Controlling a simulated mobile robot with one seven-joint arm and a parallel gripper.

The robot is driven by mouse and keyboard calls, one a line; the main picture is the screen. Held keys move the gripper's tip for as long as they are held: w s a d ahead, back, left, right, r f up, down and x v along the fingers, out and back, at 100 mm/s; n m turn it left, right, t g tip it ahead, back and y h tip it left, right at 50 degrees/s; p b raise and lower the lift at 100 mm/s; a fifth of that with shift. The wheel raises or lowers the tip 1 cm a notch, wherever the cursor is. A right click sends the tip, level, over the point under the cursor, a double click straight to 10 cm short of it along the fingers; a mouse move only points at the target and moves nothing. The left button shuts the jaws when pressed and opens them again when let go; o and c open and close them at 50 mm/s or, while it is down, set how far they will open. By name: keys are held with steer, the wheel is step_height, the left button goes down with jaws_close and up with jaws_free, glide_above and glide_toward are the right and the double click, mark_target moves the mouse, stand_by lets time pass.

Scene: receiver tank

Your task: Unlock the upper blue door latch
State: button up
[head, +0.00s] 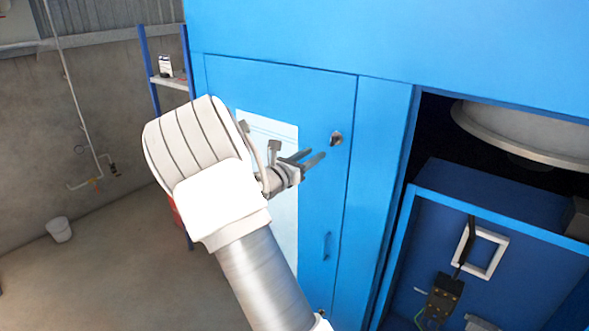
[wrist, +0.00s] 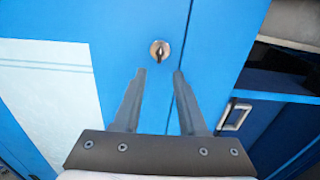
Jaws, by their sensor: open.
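The upper latch (head: 336,138) is a small dark metal knob near the upper right edge of the blue door (head: 325,100). In the wrist view the latch (wrist: 159,50) is a round metal plate with a dark turn piece, just beyond and between the lines of the fingertips. My gripper (head: 314,157) is open and empty, its two fingers pointing toward the latch. In the wrist view the fingers (wrist: 160,74) stop short of the latch, with a visible gap. The exact distance to the door face is hard to tell.
An open blue cabinet (head: 480,190) with a control box (head: 443,295) is at the right. Shelving (head: 170,82) and a bucket (head: 59,229) stand at the left, with open floor between.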

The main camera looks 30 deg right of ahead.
steer(key=v, duration=0.8)
steer(key=s+a+m+g+y, duration=0.1)
steer(key=s+m+g+y, duration=0.5)
steer(key=s+m, duration=0.8)
steer(key=s+a+r+m+t+y, duration=0.1)
steer(key=s+a+m+t+y, duration=0.1)
steer(key=s+a+m+y, duration=0.2)
steer(key=s+a+r+m+t+y, duration=0.2)
steer(key=s+a+m+y, duration=0.2)
steer(key=s+a, duration=0.7)
steer(key=a+y, duration=0.2)
steer(key=a, duration=0.3)
steer(key=shift+s+m+t+y, duration=0.2)
steer(key=shift+m+t+y, duration=0.1)
steer(key=shift+t, duration=0.1)
